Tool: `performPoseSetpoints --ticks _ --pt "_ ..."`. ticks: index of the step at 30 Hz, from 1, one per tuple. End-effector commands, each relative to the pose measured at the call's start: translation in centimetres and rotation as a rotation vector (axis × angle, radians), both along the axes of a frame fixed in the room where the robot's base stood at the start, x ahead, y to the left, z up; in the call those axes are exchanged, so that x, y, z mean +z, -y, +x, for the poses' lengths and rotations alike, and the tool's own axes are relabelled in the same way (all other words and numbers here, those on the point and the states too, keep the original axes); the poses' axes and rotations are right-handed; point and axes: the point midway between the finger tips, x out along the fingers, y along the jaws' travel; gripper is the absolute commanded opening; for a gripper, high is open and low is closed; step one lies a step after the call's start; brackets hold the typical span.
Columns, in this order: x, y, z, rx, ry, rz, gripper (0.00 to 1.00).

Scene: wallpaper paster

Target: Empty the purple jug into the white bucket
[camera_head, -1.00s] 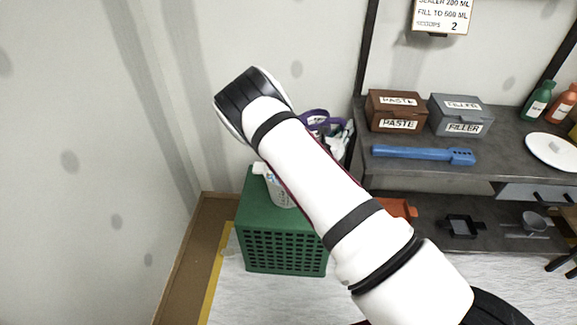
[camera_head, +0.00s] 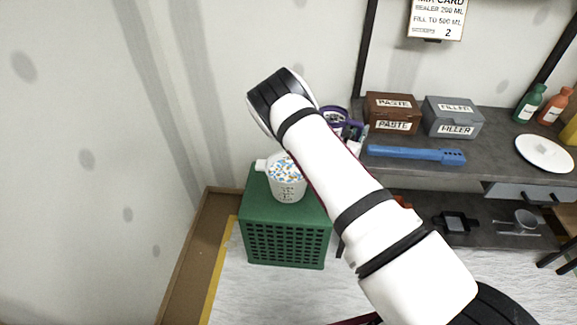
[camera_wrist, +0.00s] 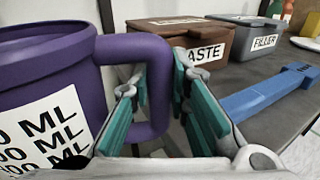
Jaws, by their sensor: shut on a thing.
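The purple jug (camera_wrist: 60,62) fills the left of the wrist view, roughly upright, with a white label of ML marks. My gripper (camera_wrist: 165,105) has its teal pads on either side of the jug's handle and is shut on it. In the head view the jug (camera_head: 334,114) shows only in part behind my arm, near the shelf's left end; the gripper is mostly hidden there. The jug's contents are hidden.
The green crate (camera_head: 285,244) stands near the wall. On the grey shelf (camera_head: 500,160) are a brown PASTE box (camera_head: 392,113), a grey FILLER box (camera_head: 452,117), a blue tool (camera_head: 415,154), bottles and a white plate (camera_head: 546,152). Trays lie on the lower shelf.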

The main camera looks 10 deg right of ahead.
Motion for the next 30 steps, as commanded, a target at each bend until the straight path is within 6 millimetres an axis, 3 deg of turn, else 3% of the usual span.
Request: performPoseSetpoints --ticks 8,18,30 --pt "0.6 0.0 0.0 0.0 0.001 -0.001 0.0" --pt "4.0 0.0 -0.1 0.0 0.001 -0.001 0.0" --pt "4.1 0.0 0.0 0.0 0.0 -0.001 0.0"
